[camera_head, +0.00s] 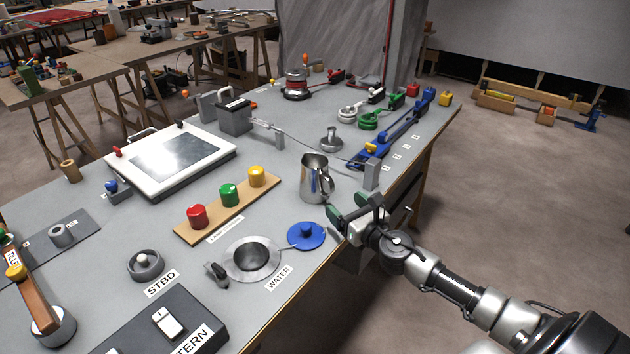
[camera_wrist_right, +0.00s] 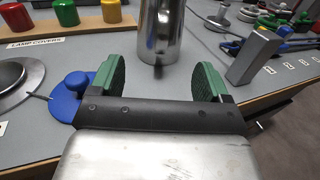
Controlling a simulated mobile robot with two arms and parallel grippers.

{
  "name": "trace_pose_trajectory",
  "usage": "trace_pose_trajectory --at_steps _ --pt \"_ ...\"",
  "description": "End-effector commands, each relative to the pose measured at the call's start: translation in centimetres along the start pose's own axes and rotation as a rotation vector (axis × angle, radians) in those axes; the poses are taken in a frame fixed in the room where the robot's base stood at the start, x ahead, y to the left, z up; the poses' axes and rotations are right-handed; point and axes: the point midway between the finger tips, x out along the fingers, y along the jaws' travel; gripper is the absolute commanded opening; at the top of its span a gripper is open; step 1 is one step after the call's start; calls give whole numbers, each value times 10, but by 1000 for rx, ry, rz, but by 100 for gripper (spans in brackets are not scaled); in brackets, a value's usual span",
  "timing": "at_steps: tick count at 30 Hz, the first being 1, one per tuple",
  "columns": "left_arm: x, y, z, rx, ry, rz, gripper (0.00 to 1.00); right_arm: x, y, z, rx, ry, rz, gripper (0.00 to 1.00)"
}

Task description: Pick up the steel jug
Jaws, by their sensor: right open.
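The steel jug (camera_head: 314,178) stands upright on the grey bench, near its right edge. Its handle faces right, toward my right gripper. My right gripper (camera_head: 352,214) is just right of and in front of the jug, open and apart from it. In the right wrist view, the jug (camera_wrist_right: 161,30) shows ahead between the two green finger pads of the gripper (camera_wrist_right: 165,80). Nothing is between the pads. The jug's top is cut off in that view. My left gripper is not in view.
A blue cap (camera_head: 306,235) lies just in front of the jug, beside the round filler opening (camera_head: 251,258). A wooden strip (camera_head: 226,208) with red, green and yellow covers lies to the left. A grey upright block (camera_head: 372,174) stands right of the jug at the bench edge.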

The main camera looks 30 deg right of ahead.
Motion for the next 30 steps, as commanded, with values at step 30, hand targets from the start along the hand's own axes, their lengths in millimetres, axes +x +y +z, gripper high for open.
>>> trace_pose_trajectory --at_steps 30 --pt "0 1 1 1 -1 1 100 87 -2 -6 7 0 -2 78"
